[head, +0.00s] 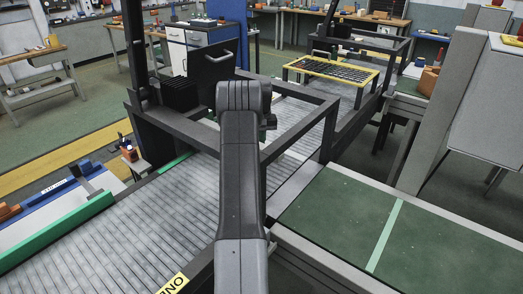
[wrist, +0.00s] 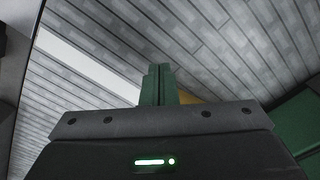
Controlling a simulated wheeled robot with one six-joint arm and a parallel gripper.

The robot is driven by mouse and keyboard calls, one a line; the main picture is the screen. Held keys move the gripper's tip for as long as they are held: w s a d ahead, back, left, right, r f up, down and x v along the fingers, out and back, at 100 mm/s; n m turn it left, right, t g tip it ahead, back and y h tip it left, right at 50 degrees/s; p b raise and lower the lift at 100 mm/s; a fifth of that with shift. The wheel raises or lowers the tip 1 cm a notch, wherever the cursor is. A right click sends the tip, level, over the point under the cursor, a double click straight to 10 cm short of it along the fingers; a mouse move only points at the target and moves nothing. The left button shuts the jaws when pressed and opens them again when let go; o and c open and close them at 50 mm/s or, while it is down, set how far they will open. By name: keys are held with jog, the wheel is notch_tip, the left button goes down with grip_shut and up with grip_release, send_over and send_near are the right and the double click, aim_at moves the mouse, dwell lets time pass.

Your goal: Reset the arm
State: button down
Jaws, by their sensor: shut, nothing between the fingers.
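My gripper (wrist: 158,72) shows in the wrist view with its green fingers together and nothing between them. It is over a grey slatted surface, with no object at the fingertips. In the head view my grey arm reaches forward over the roller conveyor (head: 130,225), and the arm itself hides the gripper there.
A black frame (head: 325,130) stands around the conveyor ahead. A yellow-edged tray (head: 318,66) sits farther along it. A green-topped bench (head: 335,215) with a pale stripe is at the right. A green rail (head: 55,232) runs along the left. Grey panels (head: 430,120) stand at the right.

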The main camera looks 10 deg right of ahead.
jog(key=shift+r, duration=2.7)
jog(key=shift+w, duration=0.1)
